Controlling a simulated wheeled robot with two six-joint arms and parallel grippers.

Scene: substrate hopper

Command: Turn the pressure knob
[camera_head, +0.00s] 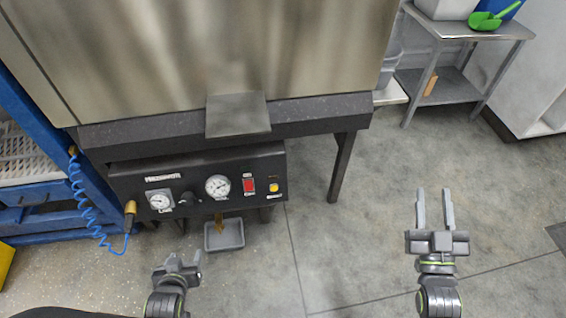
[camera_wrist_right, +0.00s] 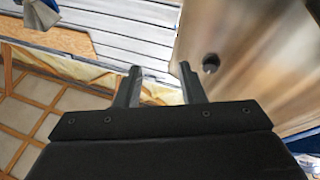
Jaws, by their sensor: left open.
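The black control panel (camera_head: 130,188) sits under the steel hopper in the head view. A small dark knob (camera_head: 187,197) is on it, between a left gauge (camera_head: 159,201) and a larger right gauge (camera_head: 217,186). My left gripper (camera_head: 184,260) is open and empty, low in the picture below the panel and apart from the knob. My right gripper (camera_head: 435,208) is open and empty over the floor, far to the right of the panel. Its two spread fingers also show in the right wrist view (camera_wrist_right: 160,88), with nothing between them.
A red switch (camera_head: 248,185) and a yellow button (camera_head: 273,188) are right of the gauges. A grey tray (camera_head: 224,235) lies below the panel. A blue coiled hose (camera_head: 84,205) hangs at left. A steel table (camera_head: 470,30) stands at back right. The floor at right is clear.

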